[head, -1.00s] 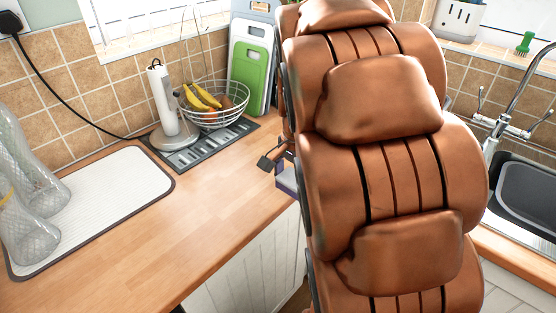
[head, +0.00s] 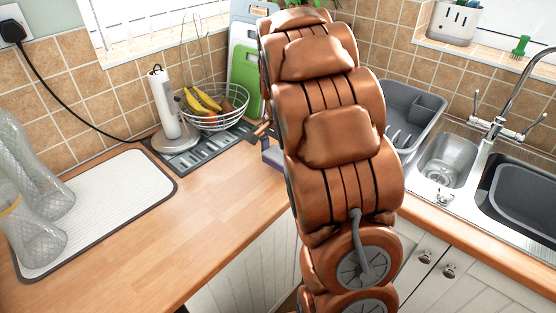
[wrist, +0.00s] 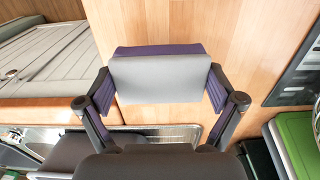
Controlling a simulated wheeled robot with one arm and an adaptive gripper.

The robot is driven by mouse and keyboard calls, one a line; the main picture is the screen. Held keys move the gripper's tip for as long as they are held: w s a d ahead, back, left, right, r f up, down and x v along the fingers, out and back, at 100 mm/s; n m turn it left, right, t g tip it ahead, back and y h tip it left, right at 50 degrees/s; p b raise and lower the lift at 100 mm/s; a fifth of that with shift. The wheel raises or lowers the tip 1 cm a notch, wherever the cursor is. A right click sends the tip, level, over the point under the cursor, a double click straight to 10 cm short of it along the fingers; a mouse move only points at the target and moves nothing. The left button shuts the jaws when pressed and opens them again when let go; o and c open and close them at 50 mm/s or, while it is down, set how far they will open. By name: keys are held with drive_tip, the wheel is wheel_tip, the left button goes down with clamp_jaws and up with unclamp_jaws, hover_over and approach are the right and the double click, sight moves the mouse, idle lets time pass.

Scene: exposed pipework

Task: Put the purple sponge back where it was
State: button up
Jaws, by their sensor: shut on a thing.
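The purple sponge (wrist: 155,75) is between the fingers of my gripper (wrist: 160,92) in the wrist view. It has a purple strip at its far edge and a pale grey face towards the camera. My gripper is shut on it, one finger on each side. In the head view a small purple part of the sponge (head: 272,155) shows just left of my arm, by the right edge of the wooden counter (head: 150,230). Most of the gripper is hidden behind my arm there. I cannot tell how high the sponge is above the counter.
A dark slatted mat (head: 205,150) bears a wire fruit bowl (head: 215,118) and a paper-towel stand (head: 167,105). A green board (head: 245,80) leans behind. Glass vessels stand on a white mat (head: 120,195) at left. A grey dish rack (head: 415,105) and sink are right. The middle counter is clear.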

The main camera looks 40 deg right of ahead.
sight(278, 162)
drive_tip(key=shift+w+d, duration=0.2)
drive_tip(key=shift+w, duration=0.35)
drive_tip(key=shift+f+p, duration=0.75)
drive_tip(key=shift+f, duration=1.05)
drive_tip(key=o, duration=0.8)
drive_tip(key=shift+f, duration=0.1)
drive_tip(key=shift+c, duration=0.2)
